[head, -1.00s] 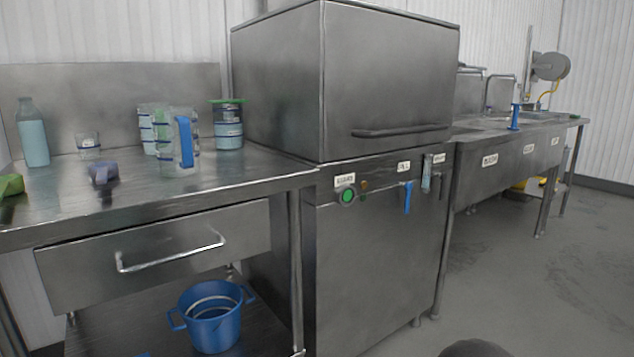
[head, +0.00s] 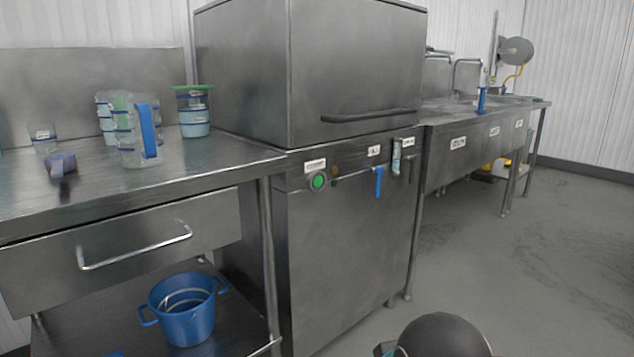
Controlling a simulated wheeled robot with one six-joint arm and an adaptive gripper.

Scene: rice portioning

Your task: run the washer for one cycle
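The washer (head: 340,240) is a steel hood-type machine in the middle of the head view. Its hood (head: 350,65) is down, with a dark bar handle (head: 368,115) across its front. A round green button (head: 319,181) sits on the front panel at the upper left, under a small white label. A small amber-brown knob or light (head: 335,171) is beside it. A dark rounded part, likely of my own arm, shows at the bottom edge. My gripper's fingers cannot be seen.
A steel table (head: 215,165) on the left holds stacked clear containers (head: 128,130), a green-lidded container (head: 194,112) and a small purple-blue item (head: 61,165). A blue bucket (head: 187,325) is on its lower shelf. A sink bench (head: 475,150) stands right. The floor at right is clear.

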